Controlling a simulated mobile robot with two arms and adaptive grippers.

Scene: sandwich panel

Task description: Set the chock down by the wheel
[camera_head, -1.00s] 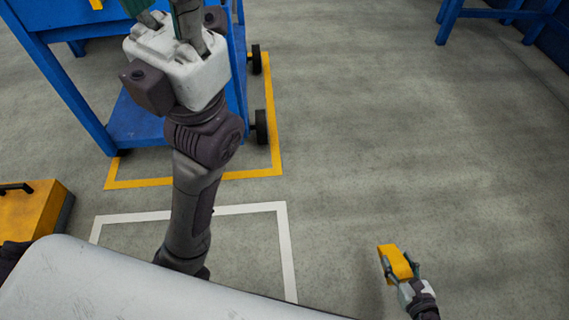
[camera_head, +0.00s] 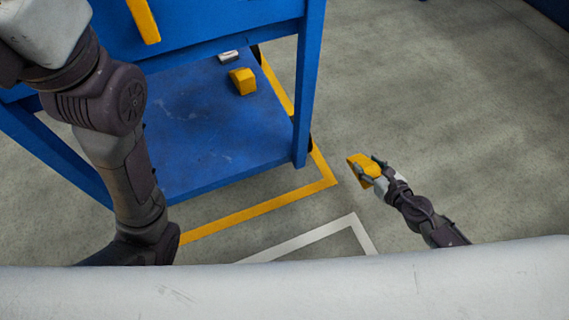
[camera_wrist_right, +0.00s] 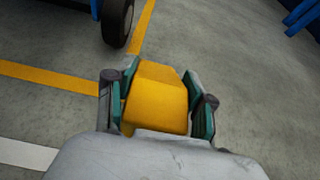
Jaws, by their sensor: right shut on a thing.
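My right gripper (camera_head: 373,169) is shut on a yellow chock (camera_head: 360,166), to the right of the blue cart (camera_head: 240,165). In the right wrist view, the chock (camera_wrist_right: 157,102) sits between the two fingers (camera_wrist_right: 160,72). A black wheel (camera_wrist_right: 117,20) of the cart stands ahead and to the left of it there, with a gap between them. In the head view the cart's leg mostly hides the wheel (camera_head: 310,145). The height of the chock above the floor is hard to tell. My left arm is at the left; its fingers are out of view.
A second yellow block (camera_head: 243,82) and a small pale item (camera_head: 228,56) lie on the cart's lower shelf. A yellow floor line (camera_head: 260,207) runs around the cart. A white line (camera_head: 305,238) lies nearer me. The grey floor (camera_head: 460,130) to the right is clear.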

